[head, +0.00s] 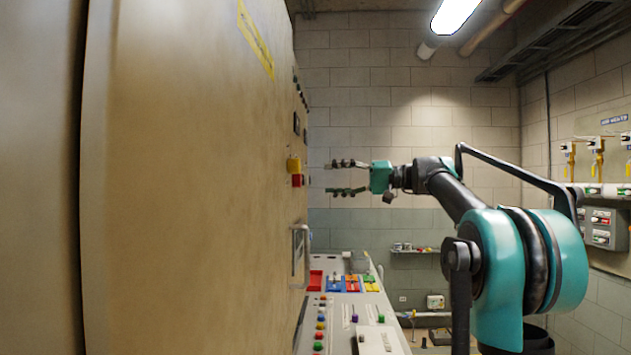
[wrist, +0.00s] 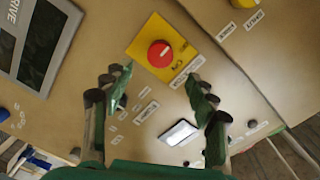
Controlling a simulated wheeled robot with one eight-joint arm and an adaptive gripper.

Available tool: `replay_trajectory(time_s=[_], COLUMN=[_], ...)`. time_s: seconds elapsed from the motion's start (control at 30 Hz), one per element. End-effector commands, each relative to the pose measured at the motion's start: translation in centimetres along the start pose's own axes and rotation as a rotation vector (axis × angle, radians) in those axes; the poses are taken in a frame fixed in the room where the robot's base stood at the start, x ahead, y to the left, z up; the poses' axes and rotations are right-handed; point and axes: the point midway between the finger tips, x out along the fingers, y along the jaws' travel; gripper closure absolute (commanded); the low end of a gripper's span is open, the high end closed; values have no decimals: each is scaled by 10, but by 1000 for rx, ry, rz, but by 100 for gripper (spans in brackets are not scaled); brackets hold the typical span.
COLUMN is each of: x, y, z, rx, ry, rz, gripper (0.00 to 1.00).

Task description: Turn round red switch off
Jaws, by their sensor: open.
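The round red switch (wrist: 160,54) sits on a yellow square plate (wrist: 143,44) on the tan cabinet face in the wrist view. In the head view the red switch (head: 297,180) and its yellow plate (head: 293,165) show edge-on on the cabinet's side. My gripper (head: 335,177) is open and empty, pointing left at the cabinet, with a gap between its fingertips and the switch. In the wrist view my gripper (wrist: 158,82) has its fingers spread to either side, with the switch between and beyond their tips.
The tan cabinet (head: 190,180) fills the left. A metal handle (head: 300,255) sticks out below the switch. A control desk (head: 345,310) with coloured buttons stands below my gripper. A white-grey rectangular fitting (wrist: 179,132) is on the panel near the switch.

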Motion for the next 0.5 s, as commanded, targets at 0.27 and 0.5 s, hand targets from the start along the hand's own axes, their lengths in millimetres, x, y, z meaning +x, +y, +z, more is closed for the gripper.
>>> replay_trajectory(time_s=[0.27,0.5], x=[-31,-33], y=[0,0], z=[0,0], rx=[0,0], ry=[1,-1], rz=[1,0], gripper=[42,42])
